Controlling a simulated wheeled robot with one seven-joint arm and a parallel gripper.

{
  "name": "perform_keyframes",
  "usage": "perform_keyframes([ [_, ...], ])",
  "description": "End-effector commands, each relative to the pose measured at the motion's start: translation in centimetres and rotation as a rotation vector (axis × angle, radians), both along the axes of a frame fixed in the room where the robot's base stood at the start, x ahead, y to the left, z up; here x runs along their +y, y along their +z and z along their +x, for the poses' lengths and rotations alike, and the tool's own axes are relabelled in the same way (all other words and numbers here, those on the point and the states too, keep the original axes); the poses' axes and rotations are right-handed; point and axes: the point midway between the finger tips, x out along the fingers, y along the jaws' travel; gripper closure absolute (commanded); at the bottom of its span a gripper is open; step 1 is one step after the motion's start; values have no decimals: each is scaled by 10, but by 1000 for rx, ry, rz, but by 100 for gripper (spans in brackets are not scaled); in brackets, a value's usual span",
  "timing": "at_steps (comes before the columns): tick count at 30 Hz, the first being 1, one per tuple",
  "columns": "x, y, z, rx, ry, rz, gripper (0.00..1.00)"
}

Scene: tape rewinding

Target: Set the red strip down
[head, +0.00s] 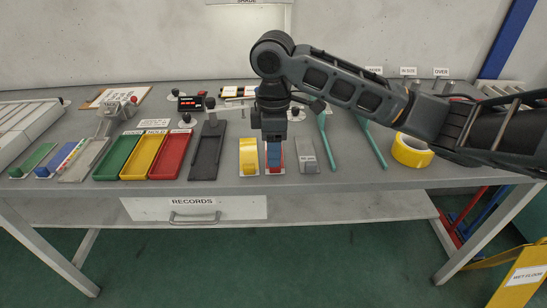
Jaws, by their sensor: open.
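My gripper (274,141) points down over the front middle of the table, and it is open. Right under it is a small item with a blue middle (274,155) and red (282,160) showing along its side, lying on a pale base. The red part is the only strip-like red piece I can make out, and my gripper hides much of it. I cannot tell whether the fingers touch it.
A yellow block (249,157) stands close on the left and a grey block (306,156) close on the right. Green (118,157), yellow (143,158) and red (169,158) trays lie further left. Teal-handled tools (326,142) and a yellow tape roll (412,150) are at the right.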

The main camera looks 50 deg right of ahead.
Motion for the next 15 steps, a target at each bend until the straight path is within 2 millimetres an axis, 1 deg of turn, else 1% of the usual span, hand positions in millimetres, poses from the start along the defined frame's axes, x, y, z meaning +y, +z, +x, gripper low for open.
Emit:
perform_keyframes([
  [3,-5,-17,-4,3,-4,0,53],
  [4,-4,-22,-3,2,-2,1,53],
  [7,-3,-32,-2,1,-1,1,53],
  [10,-3,-37,-2,1,-1,1,53],
  [15,-3,-37,-2,-1,0,1,53],
])
